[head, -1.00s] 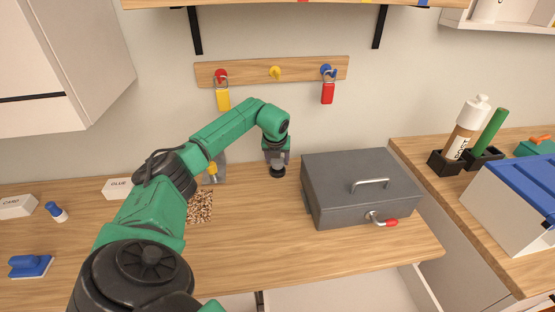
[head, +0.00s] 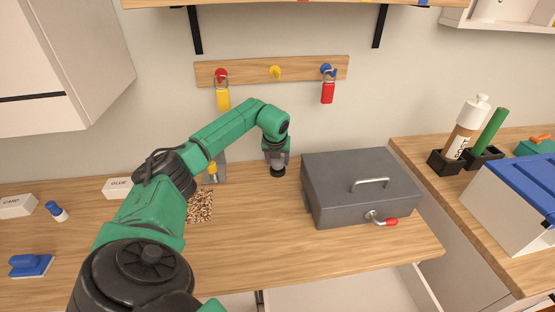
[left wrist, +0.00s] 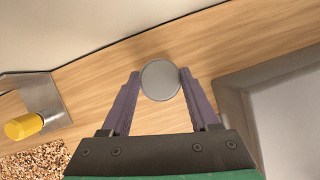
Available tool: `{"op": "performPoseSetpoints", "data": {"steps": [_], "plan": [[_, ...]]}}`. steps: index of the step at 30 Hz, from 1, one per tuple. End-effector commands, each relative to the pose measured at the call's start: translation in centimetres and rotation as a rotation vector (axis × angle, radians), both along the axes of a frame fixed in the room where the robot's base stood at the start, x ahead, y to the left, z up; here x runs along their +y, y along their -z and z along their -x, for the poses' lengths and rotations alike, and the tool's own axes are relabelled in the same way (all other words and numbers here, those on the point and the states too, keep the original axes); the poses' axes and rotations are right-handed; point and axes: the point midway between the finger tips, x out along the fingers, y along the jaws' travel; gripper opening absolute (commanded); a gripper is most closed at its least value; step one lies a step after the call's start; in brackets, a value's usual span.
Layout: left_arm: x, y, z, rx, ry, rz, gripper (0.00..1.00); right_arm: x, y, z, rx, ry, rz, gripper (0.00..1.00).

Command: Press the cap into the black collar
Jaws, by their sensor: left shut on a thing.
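The cap is a round grey disc (left wrist: 161,80), seen from above in the left wrist view between the two purple-grey fingers. My left gripper (head: 278,163) is shut on it and points straight down at the back of the wooden bench; its fingers also show in the left wrist view (left wrist: 153,88). The black collar (head: 278,172) stands on the bench directly under the fingertips. In the left wrist view the cap hides the collar. I cannot tell how deep the cap sits in it. My right gripper is out of view.
A grey metal box (head: 360,185) with a red-tipped latch stands just right of the collar. A metal bracket with a yellow piece (head: 212,171) and a speckled mat (head: 200,206) are to the left. The wall with a hook rail (head: 250,71) is close behind.

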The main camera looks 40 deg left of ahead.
Motion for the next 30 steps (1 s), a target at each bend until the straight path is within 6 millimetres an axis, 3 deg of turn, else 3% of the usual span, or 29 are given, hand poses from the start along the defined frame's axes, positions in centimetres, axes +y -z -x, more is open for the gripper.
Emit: {"op": "performPoseSetpoints", "data": {"steps": [20, 21, 22, 23, 30], "plan": [[0.0, 1.9, 0.0, 0.002, 0.000, 0.000, 0.09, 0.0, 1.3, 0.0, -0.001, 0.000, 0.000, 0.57], [0.0, 1.8, 0.0, 0.002, 0.000, 0.000, 0.77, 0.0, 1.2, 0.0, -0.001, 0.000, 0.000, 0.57], [0.0, 1.8, 0.0, 0.002, 0.001, 0.000, 0.88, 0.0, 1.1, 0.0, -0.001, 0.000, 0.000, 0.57], [0.0, 1.8, 0.0, 0.003, 0.001, 0.001, 0.96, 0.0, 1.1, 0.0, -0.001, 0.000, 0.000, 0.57], [-0.1, 1.7, 0.0, 0.002, 0.001, 0.001, 0.96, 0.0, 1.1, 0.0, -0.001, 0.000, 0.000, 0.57]]}}
